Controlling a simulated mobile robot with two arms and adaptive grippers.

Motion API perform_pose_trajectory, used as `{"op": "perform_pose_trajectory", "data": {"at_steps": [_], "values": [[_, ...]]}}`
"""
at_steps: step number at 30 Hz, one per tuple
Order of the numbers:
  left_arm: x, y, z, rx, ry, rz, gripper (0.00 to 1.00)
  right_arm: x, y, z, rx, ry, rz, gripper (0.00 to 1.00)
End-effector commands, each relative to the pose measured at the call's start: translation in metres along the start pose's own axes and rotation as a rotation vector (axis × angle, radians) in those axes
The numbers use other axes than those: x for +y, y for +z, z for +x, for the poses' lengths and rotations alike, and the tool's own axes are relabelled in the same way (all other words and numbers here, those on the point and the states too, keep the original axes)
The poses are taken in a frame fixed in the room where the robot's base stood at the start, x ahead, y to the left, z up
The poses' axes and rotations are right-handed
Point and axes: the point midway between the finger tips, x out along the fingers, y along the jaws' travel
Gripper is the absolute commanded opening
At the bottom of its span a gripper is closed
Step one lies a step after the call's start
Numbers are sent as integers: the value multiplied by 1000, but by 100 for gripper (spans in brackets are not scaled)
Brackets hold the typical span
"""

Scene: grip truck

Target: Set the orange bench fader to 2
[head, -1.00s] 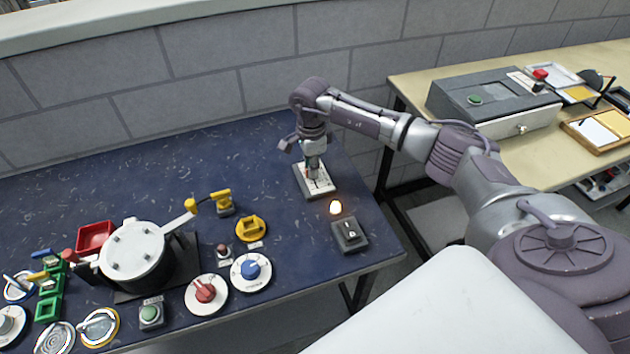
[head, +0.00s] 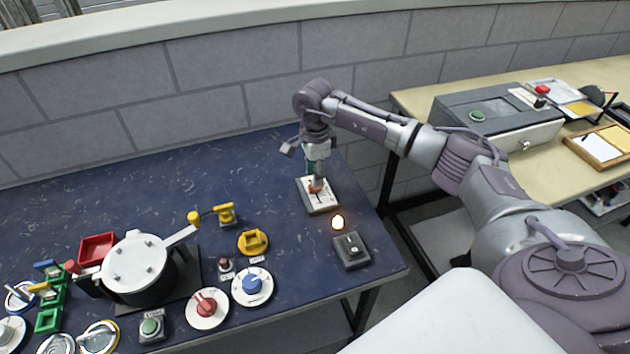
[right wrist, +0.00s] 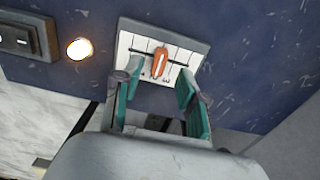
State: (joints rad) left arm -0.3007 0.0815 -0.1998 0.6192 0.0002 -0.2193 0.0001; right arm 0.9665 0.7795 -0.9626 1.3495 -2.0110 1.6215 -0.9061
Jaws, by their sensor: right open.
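The orange fader knob (right wrist: 159,62) stands on a white scale plate (right wrist: 190,57) with a dark slot, tick marks and small digits. The knob sits near the middle of the slot; the digit beside it is too small to read surely. In the head view the plate (head: 329,204) lies near the bench's right end, with the orange knob (head: 314,187) partly hidden under my right gripper (head: 318,181). In the right wrist view my right gripper (right wrist: 157,82) is open, its teal fingers apart, with the knob just beyond the gap between the fingertips. My left gripper is out of view.
A glowing lamp (head: 338,222) and a grey switch box (head: 351,252) stand in front of the plate. A blue dial (head: 252,284), a yellow handle (head: 253,241) and a pot (head: 135,266) are further left. The bench's right edge is close by.

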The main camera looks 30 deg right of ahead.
Motion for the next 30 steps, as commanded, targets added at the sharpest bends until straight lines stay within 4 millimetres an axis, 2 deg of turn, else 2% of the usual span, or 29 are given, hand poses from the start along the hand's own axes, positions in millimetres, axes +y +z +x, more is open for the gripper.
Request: {"op": "perform_pose_trajectory", "data": {"at_steps": [1,6,12,17,30], "values": [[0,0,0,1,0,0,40,-2,0,-14,-1,-6,1,42],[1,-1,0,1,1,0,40,-1,0,-50,-1,-4,0,42],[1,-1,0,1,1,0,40,-1,-1,-77,-1,-2,1,42],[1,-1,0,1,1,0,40,0,-1,-85,0,0,1,42],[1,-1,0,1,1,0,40,0,-1,-86,0,0,1,42]]}}
